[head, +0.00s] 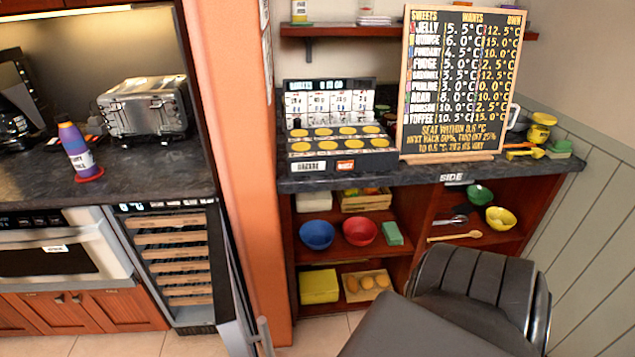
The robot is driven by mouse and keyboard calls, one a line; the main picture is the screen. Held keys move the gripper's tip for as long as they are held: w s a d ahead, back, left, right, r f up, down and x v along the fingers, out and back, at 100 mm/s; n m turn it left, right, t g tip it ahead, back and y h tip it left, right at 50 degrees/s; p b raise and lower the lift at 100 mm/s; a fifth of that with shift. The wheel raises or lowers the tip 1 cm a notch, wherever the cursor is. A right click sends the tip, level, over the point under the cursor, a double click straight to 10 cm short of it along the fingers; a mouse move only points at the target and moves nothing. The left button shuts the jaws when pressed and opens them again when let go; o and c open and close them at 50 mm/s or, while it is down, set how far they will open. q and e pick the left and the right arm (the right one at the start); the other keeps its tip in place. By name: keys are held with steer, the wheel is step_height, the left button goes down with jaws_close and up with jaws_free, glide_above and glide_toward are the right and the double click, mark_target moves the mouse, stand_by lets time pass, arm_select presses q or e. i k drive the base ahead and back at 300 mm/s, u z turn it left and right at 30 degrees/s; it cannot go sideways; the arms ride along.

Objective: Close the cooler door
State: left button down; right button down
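The cooler (178,262) is a built-in unit with a dark frame and several wooden-fronted racks, at the lower left under the counter. Its front is uncovered, so the racks show. The cooler door (238,305) stands open, swung out from the cooler's right side, and shows nearly edge-on as a dark narrow panel. A grey bar handle (265,337) is on its right side near the bottom edge of the picture. The lower end of the door is cut off by the frame. Neither of my grippers is in view.
A black padded chair (480,285) stands at the lower right. An orange wall end (240,140) separates the cooler from open shelves (405,265) with bowls and boxes. A microwave drawer (65,258) is left of the cooler. Some tiled floor (120,345) is bare below.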

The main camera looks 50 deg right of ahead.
mark_target(233, 321)
steer(key=z, duration=2.1)
steer(key=i, duration=0.6)
steer(key=u, duration=2.05)
steer(key=k, duration=0.65)
steer(key=u, duration=0.2)
